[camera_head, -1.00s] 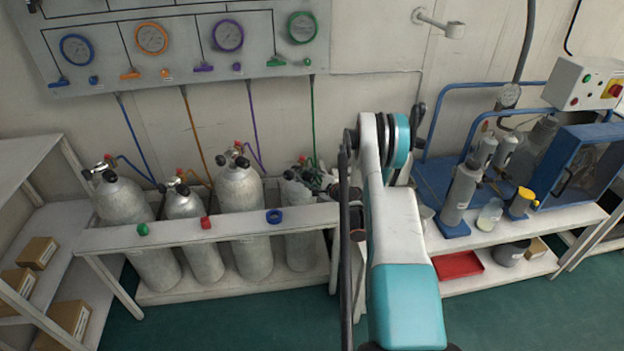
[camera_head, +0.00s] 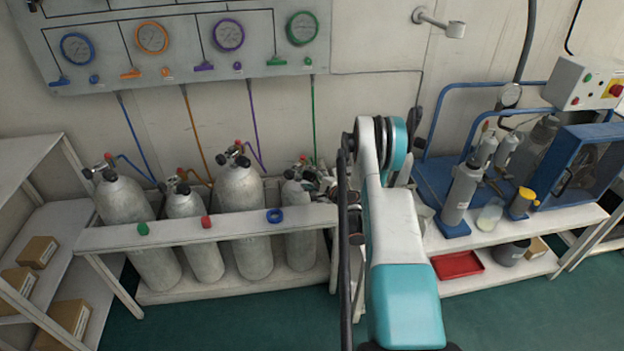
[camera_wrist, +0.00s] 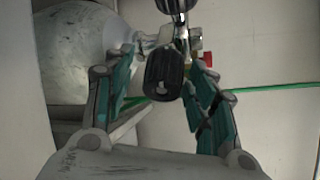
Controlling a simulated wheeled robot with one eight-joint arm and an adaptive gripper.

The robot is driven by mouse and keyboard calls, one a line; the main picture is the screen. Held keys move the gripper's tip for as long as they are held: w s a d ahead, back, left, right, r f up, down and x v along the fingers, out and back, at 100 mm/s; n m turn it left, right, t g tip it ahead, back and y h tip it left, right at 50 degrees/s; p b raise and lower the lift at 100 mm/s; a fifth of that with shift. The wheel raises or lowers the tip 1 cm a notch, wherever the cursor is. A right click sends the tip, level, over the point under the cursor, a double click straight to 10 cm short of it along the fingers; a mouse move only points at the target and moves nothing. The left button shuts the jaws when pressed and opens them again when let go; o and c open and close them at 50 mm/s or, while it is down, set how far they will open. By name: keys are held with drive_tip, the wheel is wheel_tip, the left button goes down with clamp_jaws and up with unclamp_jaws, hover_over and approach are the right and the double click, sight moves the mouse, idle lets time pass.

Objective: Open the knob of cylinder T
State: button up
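Several grey cylinders stand in the white rack in the head view. No letter T is readable, so I cannot tell which is cylinder T. My gripper (camera_head: 322,184) is at the top of the rightmost cylinder (camera_head: 300,240), the one by the green hose. In the wrist view, a black ridged knob (camera_wrist: 164,74) on a metal valve lies between the teal-padded fingers of my gripper (camera_wrist: 162,100). The fingers are apart, with a gap at the left of the knob; contact on the right is unclear. My arm hides part of the valve in the head view.
A gauge panel (camera_head: 185,45) hangs on the wall above. A blue-framed bench with a small cylinder (camera_head: 462,190) stands right of my arm.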

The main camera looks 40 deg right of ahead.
sight(311, 174)
drive_tip(key=shift+d+r, duration=0.1)
drive_tip(key=shift+r, duration=0.55)
drive_tip(key=o, duration=0.5)
drive_tip(key=r, duration=0.5)
drive_tip(key=shift+w+r, duration=0.25)
drive_tip(key=shift+s+d+r, duration=0.15)
drive_tip(key=shift+s+r, duration=0.1)
drive_tip(key=shift+r, duration=0.4)
drive_tip(key=shift+s+d+r, duration=0.15)
drive_tip(key=shift+s+r, duration=0.1)
drive_tip(key=shift+r, duration=0.35)
drive_tip(key=c, duration=0.5)
drive_tip(key=shift+w+r, duration=0.15)
drive_tip(key=shift+a+r, duration=0.15)
drive_tip(key=shift+r, duration=0.2)
drive_tip(key=shift+a, duration=0.1)
